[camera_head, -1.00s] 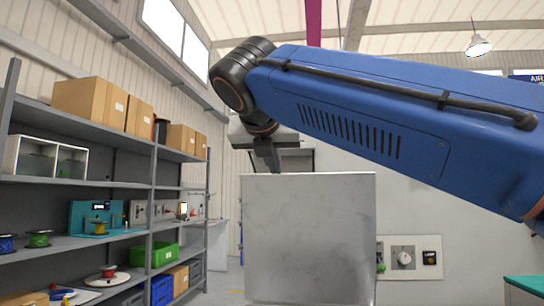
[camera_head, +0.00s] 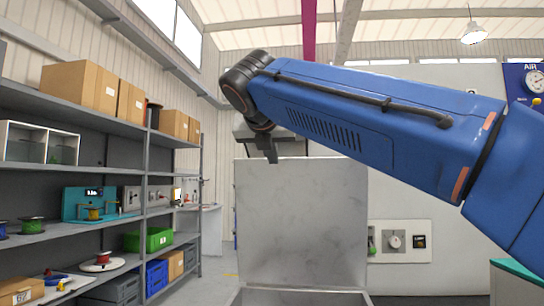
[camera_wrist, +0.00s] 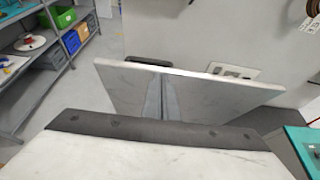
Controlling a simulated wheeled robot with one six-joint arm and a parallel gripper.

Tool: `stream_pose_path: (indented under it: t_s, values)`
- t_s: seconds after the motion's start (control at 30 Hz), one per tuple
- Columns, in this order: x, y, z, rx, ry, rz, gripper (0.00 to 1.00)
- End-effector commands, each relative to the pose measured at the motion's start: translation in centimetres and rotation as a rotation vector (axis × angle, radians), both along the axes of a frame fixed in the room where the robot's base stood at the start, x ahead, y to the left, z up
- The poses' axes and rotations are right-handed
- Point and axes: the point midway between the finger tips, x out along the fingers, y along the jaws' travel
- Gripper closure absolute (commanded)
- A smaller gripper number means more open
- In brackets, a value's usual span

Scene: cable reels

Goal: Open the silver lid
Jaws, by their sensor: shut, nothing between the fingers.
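The silver lid (camera_head: 300,215) is a flat grey metal panel standing upright, swung open, in the middle of the head view. Below it shows the rim of its grey box (camera_head: 300,298). My gripper (camera_head: 270,158) is at the lid's top left edge, its tip just overlapping that edge. In the wrist view the lid (camera_wrist: 215,95) spans the middle, seen from above, with its top edge crossing the picture. My gripper's fingers (camera_wrist: 163,95) are together and empty, close to the lid. I cannot tell whether they touch it.
Shelving (camera_head: 148,190) with boxes, bins and reels stands at the left. A wall panel with a knob (camera_head: 398,241) is behind the lid at the right. A teal-topped table (camera_head: 518,275) stands at the lower right. Some bare floor shows between shelving and box.

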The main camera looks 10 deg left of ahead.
Motion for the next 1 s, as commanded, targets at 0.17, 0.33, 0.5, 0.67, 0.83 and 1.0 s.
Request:
stream_pose_path:
  t_s: [0.17, 0.33, 0.5, 0.67, 0.83, 1.0]
  values:
    - [1.6, 0.0, 0.3, 0.001, 0.001, -0.003, 1.0]
    - [5.1, -0.2, 0.9, 0.0, 0.001, -0.004, 1.0]
    - [7.7, -0.2, 1.2, 0.001, 0.001, -0.003, 1.0]
    - [8.7, -0.3, 1.3, 0.0, 0.001, -0.001, 1.0]
    - [8.8, -0.3, 1.4, 0.0, 0.0, 0.0, 1.0]
    - [8.7, -0.3, 1.4, 0.0, 0.0, 0.0, 1.0]
